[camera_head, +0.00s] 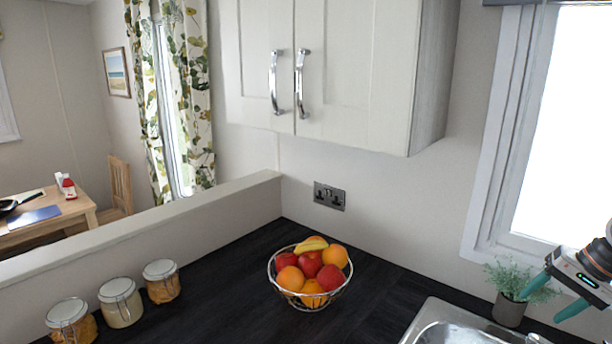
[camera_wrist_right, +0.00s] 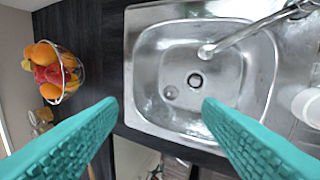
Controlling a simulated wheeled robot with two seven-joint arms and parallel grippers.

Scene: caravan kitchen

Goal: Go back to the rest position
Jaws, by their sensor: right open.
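My right gripper (camera_head: 546,299) is at the lower right of the head view, with teal fingers spread apart and nothing between them. It is in front of the small potted plant (camera_head: 510,290) in that view. In the right wrist view my right gripper (camera_wrist_right: 160,112) shows both teal fingers wide apart, over the front edge of the metal sink (camera_wrist_right: 135,60). My left gripper is not in either view.
A wire fruit bowl (camera_head: 311,303) stands on the dark worktop (camera_head: 225,285), left of the sink. Several glass jars (camera_head: 121,302) stand along the low wall. A wall cupboard (camera_head: 330,70) hangs above. A tap (camera_wrist_right: 235,37) reaches over the sink.

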